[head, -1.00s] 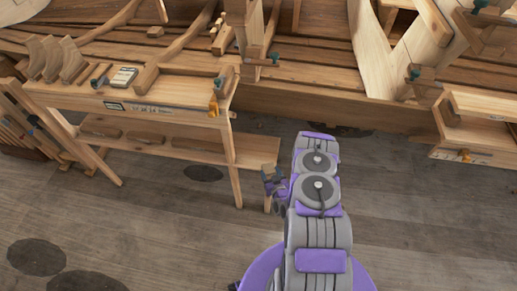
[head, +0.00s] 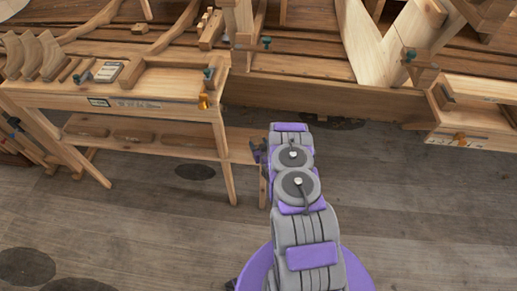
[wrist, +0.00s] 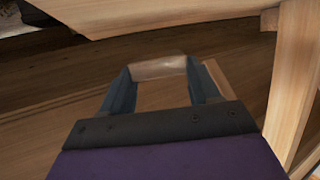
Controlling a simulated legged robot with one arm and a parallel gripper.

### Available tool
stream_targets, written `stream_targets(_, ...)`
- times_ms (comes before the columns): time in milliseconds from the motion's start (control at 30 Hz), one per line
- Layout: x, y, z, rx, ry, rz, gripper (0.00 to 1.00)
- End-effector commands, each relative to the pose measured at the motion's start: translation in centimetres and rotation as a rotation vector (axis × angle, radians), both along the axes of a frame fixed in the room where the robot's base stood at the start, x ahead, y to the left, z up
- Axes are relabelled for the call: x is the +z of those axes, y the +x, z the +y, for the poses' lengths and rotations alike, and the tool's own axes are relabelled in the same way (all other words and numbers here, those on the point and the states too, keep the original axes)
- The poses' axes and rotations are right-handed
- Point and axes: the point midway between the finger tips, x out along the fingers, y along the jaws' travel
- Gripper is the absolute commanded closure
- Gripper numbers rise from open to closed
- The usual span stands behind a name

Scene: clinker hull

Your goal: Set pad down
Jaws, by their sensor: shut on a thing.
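My gripper (wrist: 158,70) is shut on a pale brown pad (wrist: 158,67), which spans the two fingertips in the wrist view. The pad is held above dark wooden planks, and I see no surface touching it. In the head view my gripper (head: 257,151) shows only in part, beside the end of my arm and close to the right end of the workbench's lower shelf (head: 190,153). The pad cannot be made out in the head view.
A wooden workbench (head: 150,103) with tools and curved wooden pieces stands at left. The planked hull (head: 300,105) runs behind it. Another wooden bench (head: 470,138) is at right. The floor between the benches is clear. In the wrist view a wooden post (wrist: 292,85) stands close at right.

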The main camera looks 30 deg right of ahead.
Motion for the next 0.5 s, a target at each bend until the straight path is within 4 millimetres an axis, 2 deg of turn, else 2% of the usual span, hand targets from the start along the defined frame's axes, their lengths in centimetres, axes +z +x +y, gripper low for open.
stream_targets(133, 0.0, 0.9, -0.5, 0.000, -0.001, -0.005, 0.91)
stream_targets(333, -3.2, 0.8, -0.4, -0.001, 0.002, -0.001, 0.91)
stream_targets(500, -3.6, 0.8, -0.4, -0.001, 0.002, -0.002, 0.91)
